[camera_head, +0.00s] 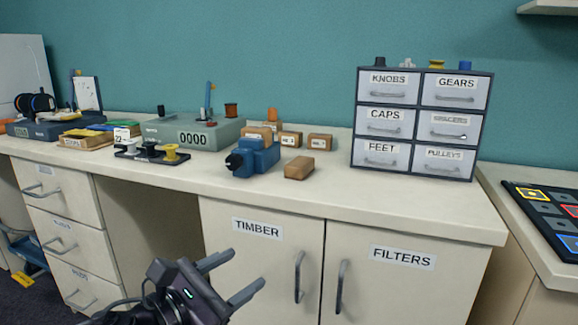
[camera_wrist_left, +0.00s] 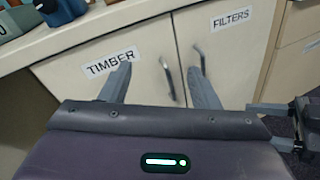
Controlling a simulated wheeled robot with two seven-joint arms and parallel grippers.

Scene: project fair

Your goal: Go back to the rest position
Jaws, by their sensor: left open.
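My left gripper (camera_head: 247,271) is open, with nothing between its fingers. It is in front of the cabinet, below the counter edge, near the TIMBER door (camera_head: 262,262). In the left wrist view its two fingers (camera_wrist_left: 160,72) stand apart, with the TIMBER and FILTERS doors behind them. Part of what looks like my right gripper (camera_wrist_left: 283,125) shows at the right edge of the left wrist view; it is cut off. My right gripper does not show in the head view.
On the counter (camera_head: 420,210) stand a blue vise (camera_head: 258,160), a wooden block (camera_head: 299,168), a counter box reading 0000 (camera_head: 196,134) and a labelled drawer unit (camera_head: 420,122). Cabinet handles (camera_head: 299,277) stick out near my left gripper. A side table (camera_head: 520,240) is at right.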

